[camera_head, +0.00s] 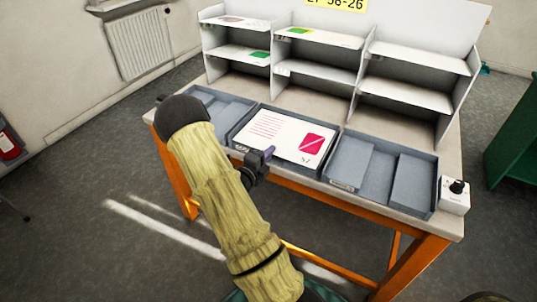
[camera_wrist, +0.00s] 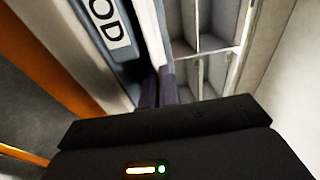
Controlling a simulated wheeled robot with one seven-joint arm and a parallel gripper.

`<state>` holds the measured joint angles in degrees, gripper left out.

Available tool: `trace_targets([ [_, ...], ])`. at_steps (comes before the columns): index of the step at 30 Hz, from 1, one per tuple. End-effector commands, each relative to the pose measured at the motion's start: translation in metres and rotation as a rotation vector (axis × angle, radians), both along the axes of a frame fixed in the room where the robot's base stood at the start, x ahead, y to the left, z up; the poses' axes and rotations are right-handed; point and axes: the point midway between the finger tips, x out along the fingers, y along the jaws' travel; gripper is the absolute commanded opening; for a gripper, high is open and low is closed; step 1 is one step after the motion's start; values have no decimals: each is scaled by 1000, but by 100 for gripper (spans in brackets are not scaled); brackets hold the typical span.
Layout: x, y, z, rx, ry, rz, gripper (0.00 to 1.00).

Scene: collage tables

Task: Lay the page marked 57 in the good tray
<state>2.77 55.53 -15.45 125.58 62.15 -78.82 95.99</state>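The page marked 57 (camera_head: 283,138) is white with red lines and a crimson block. It lies nearly flat over the middle grey tray (camera_head: 236,137) and hides most of its inside. My gripper (camera_head: 268,153) is at the page's front edge. Its purple fingers (camera_wrist: 159,92) are close together in the wrist view, with what looks like the page's thin edge between them. A tray label (camera_wrist: 109,20) ending in "OD" shows in the wrist view; the tray labels are too small to read in the head view.
A left grey tray (camera_head: 197,94) and a right grey tray (camera_head: 435,180) flank the middle one. A white box with a black knob (camera_head: 456,189) stands at the table's right end. Behind is a white rack (camera_head: 370,60) with several pages on its left and middle shelves.

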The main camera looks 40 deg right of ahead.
Motion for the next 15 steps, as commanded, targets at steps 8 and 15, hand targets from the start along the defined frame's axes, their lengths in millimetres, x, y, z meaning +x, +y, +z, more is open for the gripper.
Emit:
trace_targets([
  [8, 0, -1, -5, -1, 0, 0, 0],
  [15, 0, -1, -5, -1, 0, 0, 27],
])
